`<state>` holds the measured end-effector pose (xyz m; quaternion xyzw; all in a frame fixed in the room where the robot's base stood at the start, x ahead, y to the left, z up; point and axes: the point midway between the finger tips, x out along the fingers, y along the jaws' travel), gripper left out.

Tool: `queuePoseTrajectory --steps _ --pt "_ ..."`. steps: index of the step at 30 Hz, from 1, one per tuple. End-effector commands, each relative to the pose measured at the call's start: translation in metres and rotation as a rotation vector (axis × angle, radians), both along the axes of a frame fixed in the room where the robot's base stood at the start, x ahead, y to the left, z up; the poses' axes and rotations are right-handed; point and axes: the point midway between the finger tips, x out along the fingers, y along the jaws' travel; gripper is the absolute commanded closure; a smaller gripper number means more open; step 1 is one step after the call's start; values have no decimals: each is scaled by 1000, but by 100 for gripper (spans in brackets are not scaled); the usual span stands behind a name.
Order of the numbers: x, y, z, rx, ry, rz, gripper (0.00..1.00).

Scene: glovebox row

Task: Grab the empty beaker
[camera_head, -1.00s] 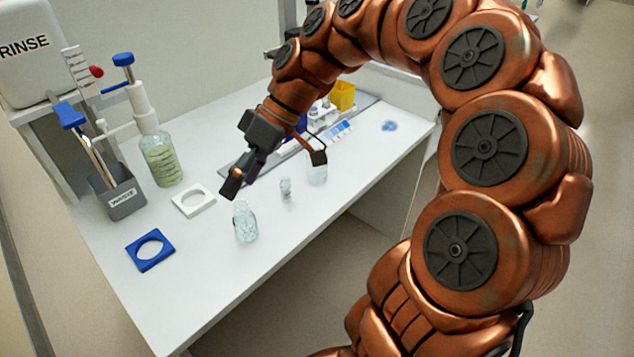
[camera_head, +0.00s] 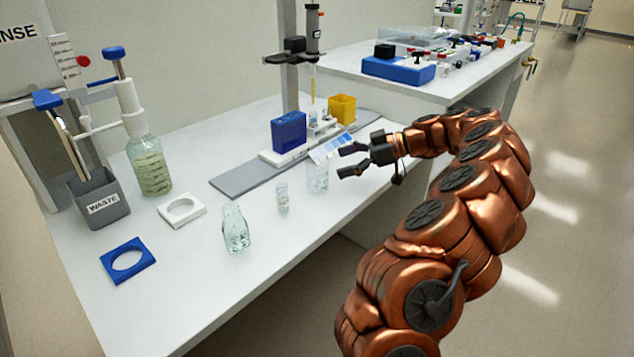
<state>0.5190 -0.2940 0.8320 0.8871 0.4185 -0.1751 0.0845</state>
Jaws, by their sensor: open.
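The beaker (camera_head: 317,181) is clear glass and stands upright on the white bench near its front edge. It looks empty, though the glass is faint against the bench. My gripper (camera_head: 341,162) is open, with nothing between its dark fingers. It points left, just to the right of the beaker's upper part, and appears apart from it. How far the fingertips are from the glass in depth I cannot tell.
A small vial (camera_head: 282,199) and a glass flask (camera_head: 235,230) stand left of the beaker. A blue block (camera_head: 289,131), a yellow box (camera_head: 342,109) and a grey mat (camera_head: 240,182) lie behind. White (camera_head: 163,212) and blue (camera_head: 108,262) ring holders sit left.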

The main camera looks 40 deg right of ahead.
Motion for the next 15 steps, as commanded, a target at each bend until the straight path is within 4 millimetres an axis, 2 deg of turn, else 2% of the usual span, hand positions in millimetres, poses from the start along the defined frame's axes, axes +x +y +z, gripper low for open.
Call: queuePoseTrajectory --steps 3,11,15 --pt "6 10 -4 3 2 4 9" --pt "17 20 -10 3 3 3 9" --pt "29 32 -18 1 5 3 9"
